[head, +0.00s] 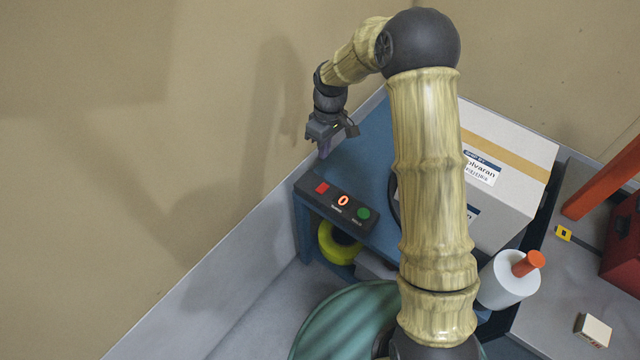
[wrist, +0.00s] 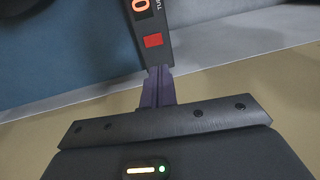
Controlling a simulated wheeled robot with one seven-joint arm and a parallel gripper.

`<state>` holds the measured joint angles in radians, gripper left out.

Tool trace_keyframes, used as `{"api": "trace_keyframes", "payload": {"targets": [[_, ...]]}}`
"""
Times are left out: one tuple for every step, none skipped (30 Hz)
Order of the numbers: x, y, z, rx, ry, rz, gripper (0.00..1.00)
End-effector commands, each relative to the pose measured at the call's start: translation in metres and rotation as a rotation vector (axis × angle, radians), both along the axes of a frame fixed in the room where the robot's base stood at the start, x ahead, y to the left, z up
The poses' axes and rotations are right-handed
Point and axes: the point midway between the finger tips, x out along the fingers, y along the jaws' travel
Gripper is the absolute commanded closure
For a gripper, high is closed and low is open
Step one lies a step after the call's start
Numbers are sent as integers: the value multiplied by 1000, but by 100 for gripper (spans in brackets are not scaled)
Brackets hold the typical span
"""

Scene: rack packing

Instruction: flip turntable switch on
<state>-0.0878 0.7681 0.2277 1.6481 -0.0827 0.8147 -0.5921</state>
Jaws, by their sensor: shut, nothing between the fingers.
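The black control panel (head: 337,203) sits at the front left corner of the blue table (head: 365,150). It has a red button (head: 322,188), a lit orange 0 display (head: 343,200) and a green button (head: 364,213). In the wrist view the red button (wrist: 153,41) and the display (wrist: 141,5) show; the green button is out of that view. My gripper (head: 323,153) is shut and empty, beyond the panel's red end. In the wrist view its fingertips (wrist: 158,72) point at that end, close to the red button; I cannot tell whether they touch. The turntable is mostly hidden behind my arm.
A large labelled carton (head: 510,150) stands to the right on the blue table. A yellow-green roll (head: 338,243) lies beneath the panel. A white roll with an orange handle (head: 505,283) stands at the right. The wall (head: 200,130) is close on the left.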

Motion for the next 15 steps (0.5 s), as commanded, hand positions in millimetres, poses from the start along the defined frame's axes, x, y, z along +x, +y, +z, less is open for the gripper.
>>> {"api": "trace_keyframes", "payload": {"targets": [[0,0,-1,0,0,0,100],[0,0,-2,0,0,-1,100],[-1,0,-4,0,1,-1,100],[-1,0,-5,0,1,-1,100],[-1,0,-8,0,3,-1,100],[-2,1,-12,-1,3,-1,100],[-2,1,-16,-1,3,-1,100],[-3,1,-19,-1,3,0,100],[-3,2,-25,-1,3,0,100],[-4,2,-30,-1,3,0,100],[-4,3,-35,-1,3,0,100],[-5,3,-42,-1,5,0,100],[-6,4,-47,-1,3,0,100],[-6,4,-53,-1,3,0,100],[-7,4,-60,-1,5,0,100]]}}
